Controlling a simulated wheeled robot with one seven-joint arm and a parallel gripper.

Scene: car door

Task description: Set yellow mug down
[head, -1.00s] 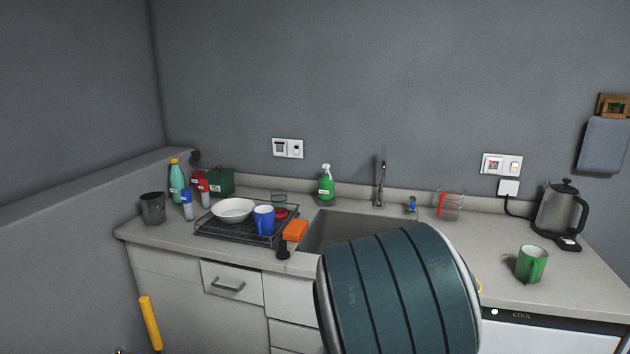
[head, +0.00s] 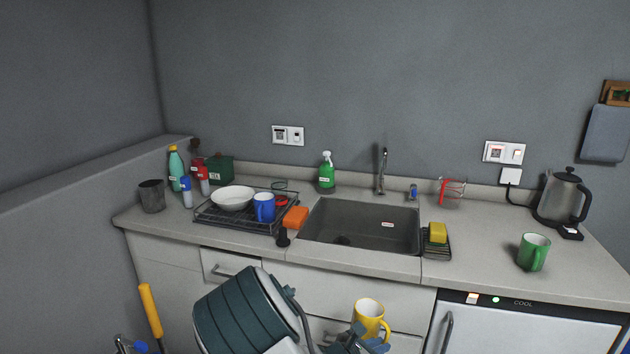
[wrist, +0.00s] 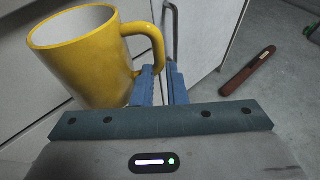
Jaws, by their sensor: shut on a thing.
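The yellow mug (head: 369,319) is in front of the cabinet drawers in the head view, below the level of the counter. My gripper (head: 368,343) is at its handle side. In the wrist view the yellow mug (wrist: 82,58) is close, roughly upright with a slight tilt, its open rim up. The blue fingers of my gripper (wrist: 160,85) are shut on the mug's handle. The mug's inside looks empty where it shows. The counter (head: 470,272) is above and behind the mug, and the mug is apart from it.
A sink (head: 360,227) sits mid-counter, with a yellow sponge (head: 438,233) on a small rack at its right. A green mug (head: 533,252) and a kettle (head: 562,197) stand farther right. A dish rack (head: 235,221) is at left. Counter between sponge and green mug is bare.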

